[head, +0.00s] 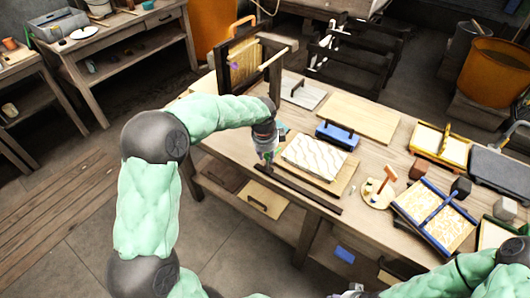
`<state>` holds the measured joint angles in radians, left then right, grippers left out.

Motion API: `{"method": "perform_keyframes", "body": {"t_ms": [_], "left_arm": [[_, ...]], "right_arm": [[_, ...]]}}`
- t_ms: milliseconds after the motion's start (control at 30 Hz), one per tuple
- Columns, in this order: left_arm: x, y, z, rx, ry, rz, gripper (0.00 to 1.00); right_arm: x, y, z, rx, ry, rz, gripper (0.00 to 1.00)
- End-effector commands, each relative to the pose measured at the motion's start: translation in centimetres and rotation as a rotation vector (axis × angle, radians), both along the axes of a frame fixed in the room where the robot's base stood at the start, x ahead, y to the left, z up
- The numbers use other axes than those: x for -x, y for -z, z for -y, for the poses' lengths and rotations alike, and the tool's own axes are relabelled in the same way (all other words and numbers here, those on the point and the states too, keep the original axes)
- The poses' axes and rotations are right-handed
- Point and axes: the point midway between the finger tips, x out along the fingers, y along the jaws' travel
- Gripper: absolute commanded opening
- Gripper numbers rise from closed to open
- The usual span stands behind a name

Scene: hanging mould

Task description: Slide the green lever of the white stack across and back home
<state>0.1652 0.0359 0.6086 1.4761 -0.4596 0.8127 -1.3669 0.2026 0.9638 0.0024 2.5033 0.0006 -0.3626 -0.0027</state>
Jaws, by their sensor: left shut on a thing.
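The white stack (313,160), a pale slab with wavy dark lines, lies on a light wooden board on the workbench. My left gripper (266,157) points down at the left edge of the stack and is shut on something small. The green lever is not clearly visible; the gripper covers that side, so I take the held thing to be the lever. My right arm crosses the bottom right corner. What seems to be its gripper (356,290) is cut by the bottom edge, and its jaws cannot be made out.
A dark bar (297,190) lies along the bench's front edge. A wooden frame (243,62) stands at the back left. A blue-framed tray (435,215) and a small round wooden piece (377,194) are to the right.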

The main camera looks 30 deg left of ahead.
Motion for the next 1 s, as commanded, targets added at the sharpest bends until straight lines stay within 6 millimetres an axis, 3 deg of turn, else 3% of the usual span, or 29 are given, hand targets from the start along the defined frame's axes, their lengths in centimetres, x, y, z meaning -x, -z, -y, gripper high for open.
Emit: {"method": "perform_keyframes", "body": {"t_ms": [167,700,1000], "left_arm": [[0.3,-0.2,3.7,0.001,0.008,0.0,0.0],[1.6,-0.2,20.6,0.0,0.009,0.002,0.0],[2.0,-0.1,26.0,0.0,0.004,0.002,0.0]], "right_arm": [[0.0,-0.8,0.0,0.0,0.0,0.0,0.44],[0.0,-3.3,0.0,0.0,0.0,0.0,0.44],[0.0,-3.9,0.0,0.0,0.0,0.0,0.44]]}}
